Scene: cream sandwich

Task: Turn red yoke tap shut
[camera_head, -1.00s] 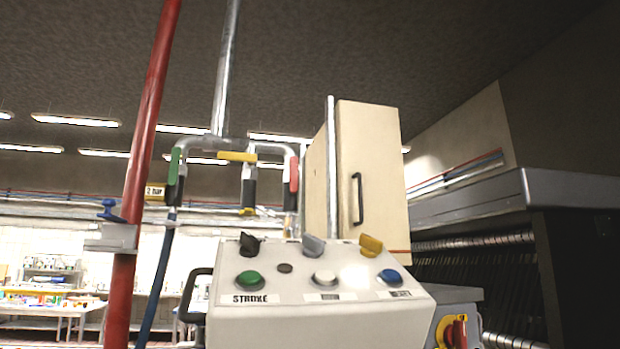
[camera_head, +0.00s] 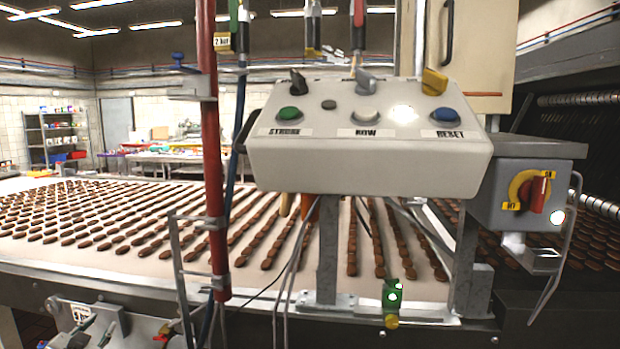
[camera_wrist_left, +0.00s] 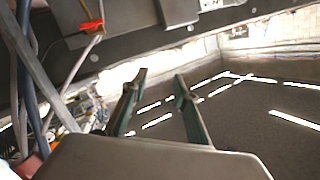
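A red tap handle (camera_head: 359,13) stands upright on a pipe at the top edge of the head view, behind the control box; its upper part is cut off. A small red handle (camera_wrist_left: 92,25) shows at the upper left of the left wrist view, beside grey metal; a small red piece (camera_head: 164,329) is low left in the head view. I cannot tell whether these are the same thing. My left gripper (camera_head: 92,333) is at the lower left of the head view. In the wrist view its two fingers (camera_wrist_left: 160,76) are apart and empty. My right gripper is out of view.
A control box (camera_head: 370,165) with buttons and knobs stands over a conveyor (camera_head: 130,262) carrying rows of brown biscuits. A red vertical pipe (camera_head: 212,170) and a thin metal frame (camera_head: 178,265) stand left of it. A grey switch box (camera_head: 500,180) is at the right.

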